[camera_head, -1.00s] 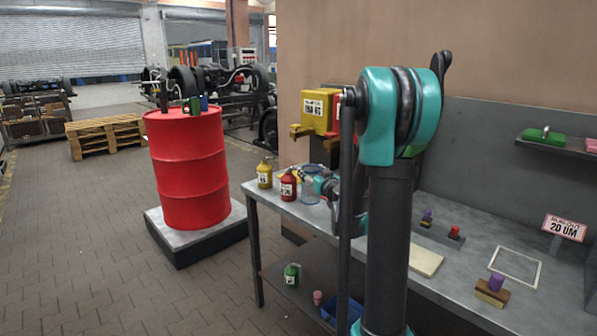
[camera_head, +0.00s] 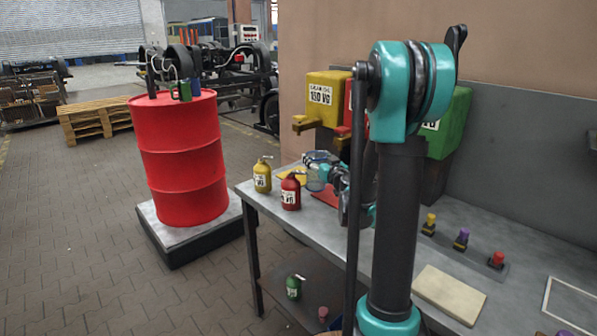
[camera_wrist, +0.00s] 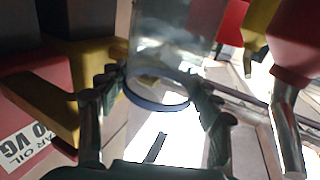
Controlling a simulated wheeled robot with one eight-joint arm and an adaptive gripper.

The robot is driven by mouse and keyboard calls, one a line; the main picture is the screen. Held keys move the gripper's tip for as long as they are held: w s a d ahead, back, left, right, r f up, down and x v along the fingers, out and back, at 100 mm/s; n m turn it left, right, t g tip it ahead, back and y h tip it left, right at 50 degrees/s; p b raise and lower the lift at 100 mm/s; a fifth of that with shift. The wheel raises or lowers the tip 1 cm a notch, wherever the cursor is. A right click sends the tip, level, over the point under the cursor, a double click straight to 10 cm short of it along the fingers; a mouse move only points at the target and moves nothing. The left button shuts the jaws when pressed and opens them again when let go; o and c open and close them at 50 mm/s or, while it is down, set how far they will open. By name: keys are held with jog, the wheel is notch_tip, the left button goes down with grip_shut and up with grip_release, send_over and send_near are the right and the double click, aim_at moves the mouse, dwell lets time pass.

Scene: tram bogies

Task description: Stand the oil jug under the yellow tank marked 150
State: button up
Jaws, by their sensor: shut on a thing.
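The yellow tank (camera_head: 329,92) marked 150 VG is at the back of the bench, its yellow tap (camera_head: 305,123) jutting left. The clear oil jug (camera_head: 316,182) is held by my gripper (camera_head: 325,168) below and slightly right of that tap, close to the bench top. In the wrist view the clear jug (camera_wrist: 172,40) with its blue ring (camera_wrist: 157,97) sits between both fingers of my gripper (camera_wrist: 155,108). I cannot tell whether the jug touches the bench.
A yellow bottle (camera_head: 262,176) and a red bottle (camera_head: 290,191) stand at the bench's near left corner, close to the jug. A red tank (camera_head: 352,105) and a green tank (camera_head: 452,125) stand right of the yellow one. A red drum (camera_head: 180,160) stands left of the bench.

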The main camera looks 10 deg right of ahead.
jog(key=f+x, duration=0.1)
jog(key=x, duration=0.8)
jog(key=f+x, duration=0.2)
jog(key=x, duration=0.7)
jog(key=shift+f, duration=0.25)
jog(key=shift+d+f, duration=0.1)
jog(key=o, duration=1.8)
jog(key=v, duration=1.2)
